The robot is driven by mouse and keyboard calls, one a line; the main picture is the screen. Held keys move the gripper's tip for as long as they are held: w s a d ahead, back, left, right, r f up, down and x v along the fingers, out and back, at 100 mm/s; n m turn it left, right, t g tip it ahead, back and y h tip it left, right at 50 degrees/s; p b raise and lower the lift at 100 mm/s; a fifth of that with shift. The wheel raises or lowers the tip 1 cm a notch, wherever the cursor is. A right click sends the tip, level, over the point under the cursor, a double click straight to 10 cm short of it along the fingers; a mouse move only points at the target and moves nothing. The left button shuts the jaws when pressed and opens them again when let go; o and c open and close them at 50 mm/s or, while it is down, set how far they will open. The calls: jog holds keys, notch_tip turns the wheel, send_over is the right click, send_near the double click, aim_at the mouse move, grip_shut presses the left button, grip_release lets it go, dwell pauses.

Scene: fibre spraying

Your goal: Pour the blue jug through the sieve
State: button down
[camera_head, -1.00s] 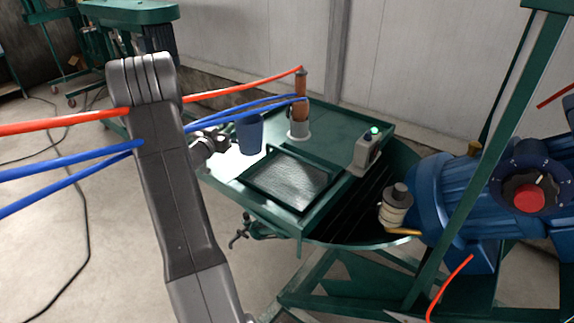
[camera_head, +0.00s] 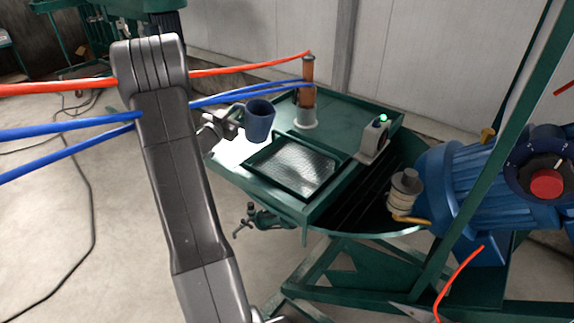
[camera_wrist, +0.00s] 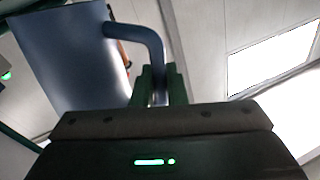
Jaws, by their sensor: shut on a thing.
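The blue jug (camera_head: 260,121) is in the air over the left part of the green table, close to upright with a slight tilt. My gripper (camera_head: 236,119) is at its left side, shut on its handle. In the wrist view the jug (camera_wrist: 72,55) fills the upper left, and its handle (camera_wrist: 154,48) runs down between the jaws of my gripper (camera_wrist: 158,88). The sieve, a framed mesh (camera_head: 296,170), lies flat on the table to the lower right of the jug. The jug's contents are not clearly visible.
The green table (camera_head: 352,118) carries an orange-brown cylinder (camera_head: 307,95) behind the jug and a grey box with a green light (camera_head: 374,138) to the right. Blue machinery (camera_head: 470,185) stands at the right.

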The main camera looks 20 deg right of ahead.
aim_at(253, 118)
jog(key=shift+s+d+m+b, duration=0.2)
jog(key=shift+s+m+b, duration=0.15)
jog(key=shift+m+b, duration=0.3)
jog(key=s+m+b, duration=0.1)
jog(key=b, duration=0.1)
jog(key=s+d+m+h+b, duration=0.1)
jog(key=m+b, duration=0.1)
jog(key=s+m+h+b, duration=0.1)
jog(key=b, duration=0.1)
jog(key=shift+s+d+f, duration=0.15)
jog(key=shift+d, duration=0.2)
jog(key=shift+s+d+m+b, duration=0.2)
jog(key=shift+s+m+b, duration=0.25)
jog(key=shift+m+b, duration=0.45)
jog(key=shift+s+d+r+m+h, duration=0.1)
jog(key=shift+s+r+m+h, duration=0.2)
jog(key=shift+r+m, duration=0.25)
jog(key=shift+s+d+r+m+h, duration=0.15)
jog(key=shift+r+m+h, duration=0.2)
jog(key=shift+m, duration=0.25)
jog(key=shift+s+d+f+m+g+h+b, duration=0.1)
jog(key=shift+s+d+m+g+h+b, duration=0.15)
jog(key=shift+s+m+b, duration=0.4)
jog(key=shift+s+d+r+m+g+h+b, duration=0.15)
jog(key=shift+m+h+b, duration=0.25)
jog(key=shift+m, duration=0.55)
jog(key=shift+s+d+f+m+g+h+b, duration=0.2)
jog(key=shift+s+m+h+b, duration=0.2)
jog(key=shift+m, duration=0.4)
